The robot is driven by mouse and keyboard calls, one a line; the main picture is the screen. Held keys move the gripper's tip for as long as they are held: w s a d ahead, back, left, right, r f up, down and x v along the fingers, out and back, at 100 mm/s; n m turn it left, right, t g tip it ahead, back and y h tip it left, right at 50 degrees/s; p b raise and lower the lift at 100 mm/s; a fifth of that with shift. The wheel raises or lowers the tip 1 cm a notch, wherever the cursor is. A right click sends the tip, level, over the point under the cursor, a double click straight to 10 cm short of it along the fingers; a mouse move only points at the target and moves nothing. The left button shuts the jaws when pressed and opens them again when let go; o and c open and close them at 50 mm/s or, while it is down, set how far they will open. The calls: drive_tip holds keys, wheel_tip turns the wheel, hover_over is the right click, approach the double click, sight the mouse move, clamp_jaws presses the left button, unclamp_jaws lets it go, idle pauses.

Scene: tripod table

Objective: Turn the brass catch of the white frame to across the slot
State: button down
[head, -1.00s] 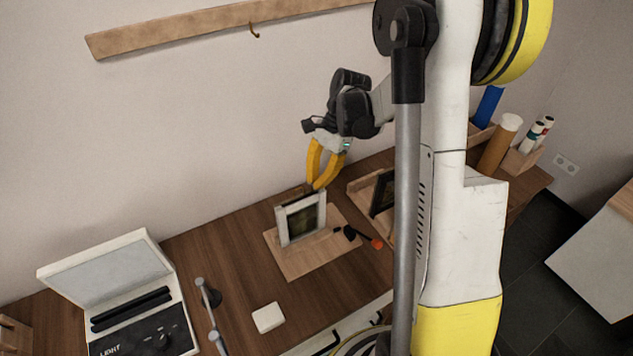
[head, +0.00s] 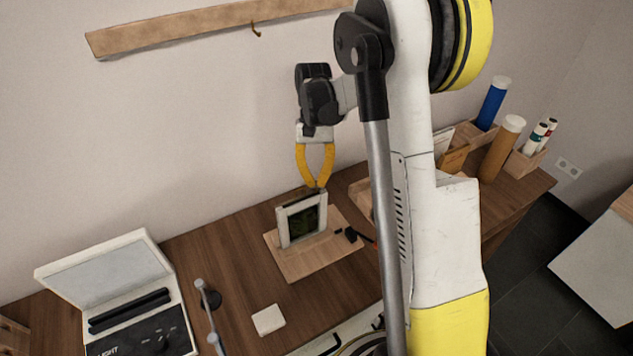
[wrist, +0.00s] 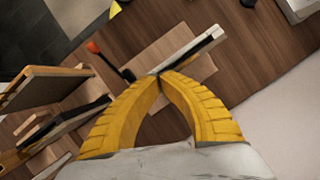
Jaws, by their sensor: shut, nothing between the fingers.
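The white frame (head: 281,224) stands upright on a light wooden board on the table, with a dark picture or panel inside it. In the wrist view the frame (wrist: 197,47) is seen from above, its top edge running up and to the right. My gripper (head: 317,187) points down with its yellow fingertips together, right at the frame's top right corner. In the wrist view the closed fingertips (wrist: 161,74) lie at the near end of the frame's top edge. I cannot tell whether they touch it. The brass catch cannot be made out; the fingertips may hide it.
The wooden board (head: 294,268) lies under the frame. A dark tool with a red end (wrist: 106,60) lies beside the frame. A light box (head: 118,291) with an open lid stands at left. A white block (head: 268,319) lies in front. Wooden holders with tubes (head: 497,150) stand at right.

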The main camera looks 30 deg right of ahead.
drive_tip(key=n+h, duration=0.2)
drive_tip(key=n, duration=0.3)
drive_tip(key=shift+a, duration=0.1)
idle(0.4)
drive_tip(key=c, duration=1.6)
unclamp_jaws()
drive_tip(key=shift+c, duration=0.2)
